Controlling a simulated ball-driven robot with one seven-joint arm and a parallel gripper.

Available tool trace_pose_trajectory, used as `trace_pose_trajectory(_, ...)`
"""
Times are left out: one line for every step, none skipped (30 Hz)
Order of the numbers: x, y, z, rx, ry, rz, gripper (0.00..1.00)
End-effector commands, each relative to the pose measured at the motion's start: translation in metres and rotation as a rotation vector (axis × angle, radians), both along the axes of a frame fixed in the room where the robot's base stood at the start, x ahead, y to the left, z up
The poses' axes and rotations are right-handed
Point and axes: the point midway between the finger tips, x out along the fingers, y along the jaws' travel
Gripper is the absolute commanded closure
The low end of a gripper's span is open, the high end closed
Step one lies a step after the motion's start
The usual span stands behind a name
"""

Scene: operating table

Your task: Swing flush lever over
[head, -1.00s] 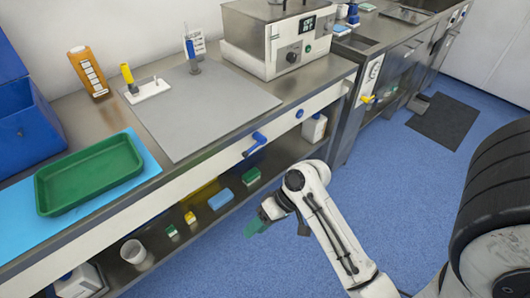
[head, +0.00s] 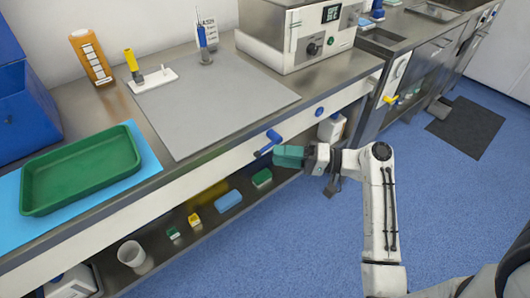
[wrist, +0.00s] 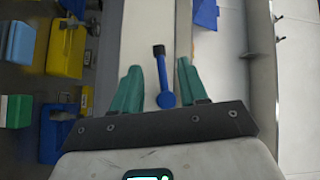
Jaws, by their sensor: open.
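A blue lever (head: 267,142) with a round hub and a dark tip sits on the white front panel of the bench, its arm slanting down to the left in the head view. My gripper (head: 279,156) has green fingers and is just right of the lever, in front of the panel. In the wrist view, the lever (wrist: 161,75) shows between the two spread fingers of my gripper (wrist: 160,82), with its dark tip pointing away. The gripper is open and grips nothing. I cannot tell whether a finger touches the lever.
A yellow lever (head: 390,100) is on the farther unit, and a blue round knob (head: 319,111) is on the panel to the right. A green tray (head: 77,169) stands on the bench. The lower shelf holds a blue box (head: 228,201) and other small items.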

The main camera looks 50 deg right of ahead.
Motion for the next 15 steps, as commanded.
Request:
trace_pose_trajectory(0.009, 0.005, 0.001, 0.0, 0.001, 0.003, 0.57)
trace_pose_trajectory(0.013, 0.007, 0.001, 0.0, 0.001, 0.003, 0.57)
trace_pose_trajectory(0.019, 0.011, 0.001, 0.0, 0.0, 0.003, 0.57)
trace_pose_trajectory(0.023, 0.013, 0.001, 0.0, 0.0, 0.004, 0.57)
trace_pose_trajectory(0.026, 0.015, 0.001, -0.001, 0.0, 0.003, 0.57)
trace_pose_trajectory(0.031, 0.016, 0.001, -0.002, 0.001, 0.002, 0.57)
trace_pose_trajectory(0.033, 0.018, 0.001, -0.002, 0.001, 0.002, 0.57)
trace_pose_trajectory(0.036, 0.019, 0.001, -0.002, 0.001, 0.002, 0.57)
trace_pose_trajectory(0.039, 0.021, 0.001, -0.001, 0.0, 0.002, 0.57)
trace_pose_trajectory(0.041, 0.022, 0.001, -0.001, 0.0, 0.002, 0.57)
trace_pose_trajectory(0.042, 0.023, 0.001, -0.001, 0.0, 0.002, 0.57)
trace_pose_trajectory(0.044, 0.023, 0.001, -0.001, 0.001, 0.001, 0.57)
trace_pose_trajectory(0.044, 0.024, 0.001, -0.001, 0.001, 0.001, 0.57)
trace_pose_trajectory(0.045, 0.024, 0.001, -0.001, 0.001, 0.001, 0.57)
trace_pose_trajectory(0.045, 0.024, 0.001, -0.001, 0.0, 0.0, 0.57)
